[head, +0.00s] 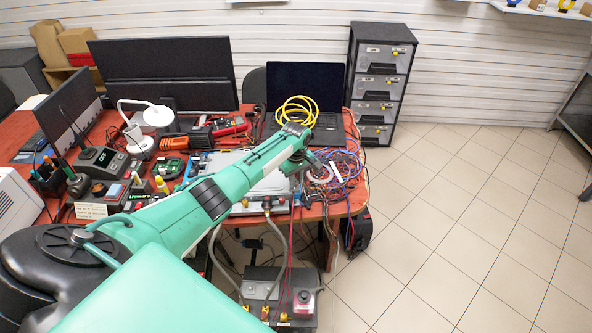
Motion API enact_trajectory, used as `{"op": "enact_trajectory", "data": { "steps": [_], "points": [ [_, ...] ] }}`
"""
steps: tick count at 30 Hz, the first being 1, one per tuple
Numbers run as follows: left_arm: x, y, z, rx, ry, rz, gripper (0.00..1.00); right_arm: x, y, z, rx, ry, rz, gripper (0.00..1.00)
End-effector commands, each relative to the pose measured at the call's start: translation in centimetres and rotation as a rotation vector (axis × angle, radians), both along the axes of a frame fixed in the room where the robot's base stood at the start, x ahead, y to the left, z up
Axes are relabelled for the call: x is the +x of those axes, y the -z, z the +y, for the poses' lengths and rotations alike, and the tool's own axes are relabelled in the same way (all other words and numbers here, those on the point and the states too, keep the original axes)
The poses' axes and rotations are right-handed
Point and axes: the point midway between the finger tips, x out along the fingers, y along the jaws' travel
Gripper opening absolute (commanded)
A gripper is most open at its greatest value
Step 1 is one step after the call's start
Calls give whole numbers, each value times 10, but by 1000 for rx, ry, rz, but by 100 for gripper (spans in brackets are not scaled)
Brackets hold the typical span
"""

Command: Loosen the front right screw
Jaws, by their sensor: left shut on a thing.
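My left arm reaches in from the lower left across the bench. Its dark left gripper (301,172) is small and far off, over the right side of a flat grey plate (268,187). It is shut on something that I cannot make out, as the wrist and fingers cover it. No screw can be told apart at this size; the front right screw may be hidden by the gripper. Two grey hoses (218,250) hang from the plate's front edge down to a grey unit (262,290) on the floor. My right gripper is not in view.
A laptop (306,85) with a yellow cable coil (297,110) stands behind the plate. Tangled wires (345,170) lie right of the gripper. Monitors, a lamp (158,116) and tools crowd the left. A drawer cabinet (378,85) stands behind; the tiled floor at right is clear.

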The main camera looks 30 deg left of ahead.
Motion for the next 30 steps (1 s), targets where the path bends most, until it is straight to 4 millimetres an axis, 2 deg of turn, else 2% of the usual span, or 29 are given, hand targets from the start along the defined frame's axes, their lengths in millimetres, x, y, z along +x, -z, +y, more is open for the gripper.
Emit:
{"op": "enact_trajectory", "data": {
  "steps": [1,12,21,30],
  "points": [
    [-1,-6,-2,-3,-44,2,0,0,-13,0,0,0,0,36],
    [0,-4,-1,-2,-392,2,0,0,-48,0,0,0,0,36],
    [0,-2,0,1,-622,3,0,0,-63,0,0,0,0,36],
    [0,0,0,3,-753,2,0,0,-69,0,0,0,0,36]
  ]
}}
